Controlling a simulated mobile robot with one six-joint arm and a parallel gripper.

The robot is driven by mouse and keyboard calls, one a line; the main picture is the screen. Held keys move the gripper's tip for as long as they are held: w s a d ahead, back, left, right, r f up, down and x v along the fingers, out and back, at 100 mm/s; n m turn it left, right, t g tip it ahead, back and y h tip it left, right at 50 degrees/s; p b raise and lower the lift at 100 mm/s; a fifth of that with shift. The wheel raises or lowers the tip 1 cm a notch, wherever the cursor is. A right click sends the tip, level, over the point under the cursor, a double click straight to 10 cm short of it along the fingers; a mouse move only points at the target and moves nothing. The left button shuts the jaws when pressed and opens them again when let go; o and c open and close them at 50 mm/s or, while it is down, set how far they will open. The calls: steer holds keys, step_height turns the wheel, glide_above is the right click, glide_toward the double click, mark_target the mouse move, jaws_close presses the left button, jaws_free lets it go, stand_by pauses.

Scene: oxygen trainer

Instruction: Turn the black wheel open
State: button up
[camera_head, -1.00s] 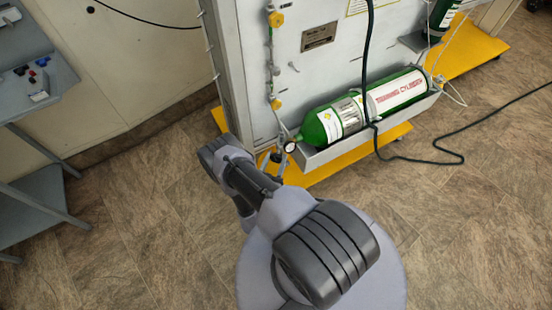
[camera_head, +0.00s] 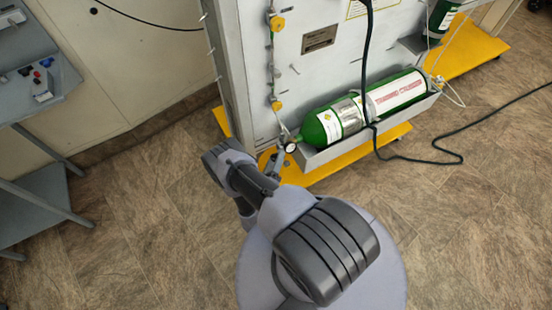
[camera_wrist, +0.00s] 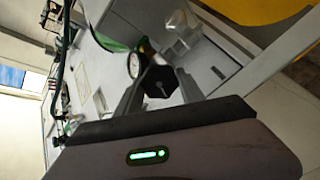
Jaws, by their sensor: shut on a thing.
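The black wheel (camera_wrist: 159,82) is a dark knob with a faceted rim and a small light centre, seen face-on in the wrist view. My gripper (camera_wrist: 160,88) has one finger on each side of it and is shut on it. A round white gauge (camera_wrist: 134,64) sits just beyond the wheel. In the head view the gauge (camera_head: 290,147) is at the left end of the green training cylinder (camera_head: 326,128), which lies in a grey tray. The wheel and my fingertips are hard to make out there, partly behind my wrist.
The grey panel (camera_head: 310,75) stands behind the cylinder on a yellow base (camera_head: 400,133). A black hose (camera_head: 365,60) hangs down in front of the panel and runs across the floor. A grey table (camera_head: 62,80) stands at left. Open floor lies between.

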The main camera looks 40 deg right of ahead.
steer(key=n, duration=0.5)
steer(key=shift+f+n, duration=0.15)
steer(key=shift+n, duration=0.15)
steer(key=n+b, duration=0.1)
steer(key=n, duration=0.4)
steer(key=shift+f+b, duration=0.1)
steer(key=shift+b, duration=0.2)
steer(key=n, duration=0.5)
steer(key=shift+n+b, duration=0.3)
steer(key=shift+n, duration=0.1)
steer(key=n, duration=0.5)
steer(key=shift+s+n, duration=0.1)
steer(key=shift+n, duration=0.2)
steer(key=o, duration=1.4)
steer(key=shift+c, duration=0.2)
steer(key=p+v, duration=0.3)
steer(key=v, duration=1.4)
steer(key=shift+a, duration=0.2)
